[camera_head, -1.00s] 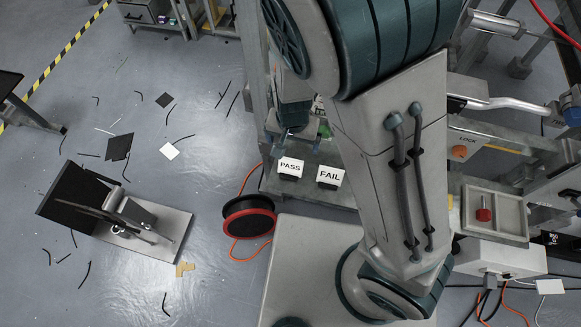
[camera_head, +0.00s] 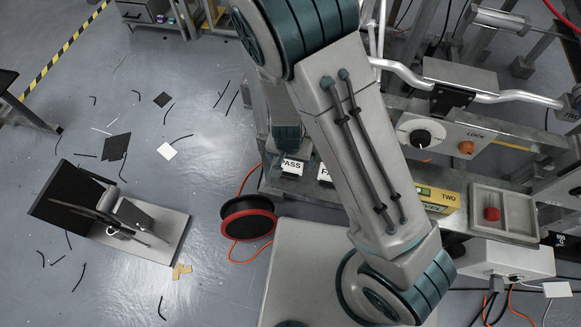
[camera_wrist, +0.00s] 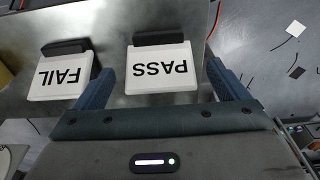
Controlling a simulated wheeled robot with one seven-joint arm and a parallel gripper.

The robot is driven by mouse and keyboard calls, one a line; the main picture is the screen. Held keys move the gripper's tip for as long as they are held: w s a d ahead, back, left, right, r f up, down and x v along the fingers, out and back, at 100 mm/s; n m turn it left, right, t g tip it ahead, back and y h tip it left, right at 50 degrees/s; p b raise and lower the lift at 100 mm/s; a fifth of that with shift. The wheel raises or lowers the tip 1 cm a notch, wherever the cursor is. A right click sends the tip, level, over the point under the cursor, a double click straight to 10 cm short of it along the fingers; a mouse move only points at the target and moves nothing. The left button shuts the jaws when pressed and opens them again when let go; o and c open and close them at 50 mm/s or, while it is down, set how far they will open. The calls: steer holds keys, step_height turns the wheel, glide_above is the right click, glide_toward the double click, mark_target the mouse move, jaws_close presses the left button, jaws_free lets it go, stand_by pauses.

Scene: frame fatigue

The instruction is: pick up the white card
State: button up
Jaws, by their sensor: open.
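Two white cards with black print stand in dark holders on a metal surface. The PASS card (camera_wrist: 160,68) shows whole and upside down in the wrist view, and the FAIL card (camera_wrist: 61,75) is to its left.
A black and red cable reel (camera_head: 248,219) stands on the floor beside the bench. A tipped panel on a plate (camera_head: 165,235) and dark scraps lie at left. A white box (camera_head: 505,261), a red-button tray (camera_head: 510,212) and a LOCK panel (camera_head: 455,137) are at right.

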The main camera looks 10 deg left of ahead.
steer(key=shift+w+f, duration=0.15)
steer(key=shift+f, duration=0.7)
steer(key=c, duration=1.1)
step_height(320, 180, up, 10)
steer(key=p, duration=0.3)
